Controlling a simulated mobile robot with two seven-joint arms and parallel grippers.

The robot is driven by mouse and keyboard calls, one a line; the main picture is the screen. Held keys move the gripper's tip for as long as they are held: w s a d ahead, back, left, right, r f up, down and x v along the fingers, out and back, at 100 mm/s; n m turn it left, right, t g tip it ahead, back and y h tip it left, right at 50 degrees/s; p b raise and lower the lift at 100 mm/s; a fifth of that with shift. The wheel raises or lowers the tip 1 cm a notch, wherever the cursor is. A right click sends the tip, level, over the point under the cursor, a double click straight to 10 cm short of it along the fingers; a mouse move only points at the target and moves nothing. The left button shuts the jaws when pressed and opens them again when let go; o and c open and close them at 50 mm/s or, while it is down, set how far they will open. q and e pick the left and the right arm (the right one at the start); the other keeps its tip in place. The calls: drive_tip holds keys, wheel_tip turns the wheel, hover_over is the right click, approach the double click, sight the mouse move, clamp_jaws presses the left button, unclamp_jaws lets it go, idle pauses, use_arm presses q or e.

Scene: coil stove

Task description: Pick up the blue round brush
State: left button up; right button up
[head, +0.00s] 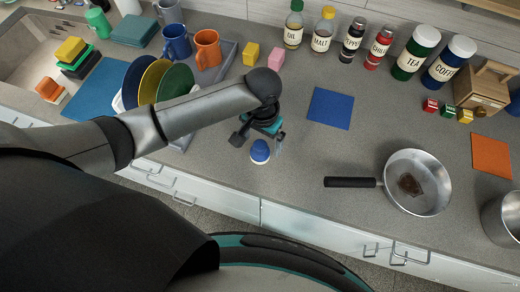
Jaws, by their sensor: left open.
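The blue round brush (260,151) is a small blue-topped round thing with a pale lower rim, standing on the grey counter near its front edge. My left gripper (259,138) is open right above and behind it in the picture. One dark finger shows to the brush's upper left and another part to its right. I cannot tell whether the fingers touch the brush or how far above it they are. My right gripper is not in view.
A blue cloth (330,108) lies right of the gripper. A pan (417,183) with its handle toward the brush stands further right. A dish rack (222,67) with plates and mugs is behind my left arm. Bottles and jars, including an oil bottle (293,30), line the back.

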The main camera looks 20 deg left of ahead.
sight(261, 149)
use_arm(q)
wheel_tip(261, 149, down, 5)
drive_tip(key=shift+w+a+f, duration=0.1)
idle(0.3)
drive_tip(key=c, duration=1.5)
drive_tip(key=shift+r, duration=0.2)
wheel_tip(261, 149, up, 20)
drive_tip(key=shift+f+p, duration=0.1)
drive_tip(key=shift+p, duration=1)
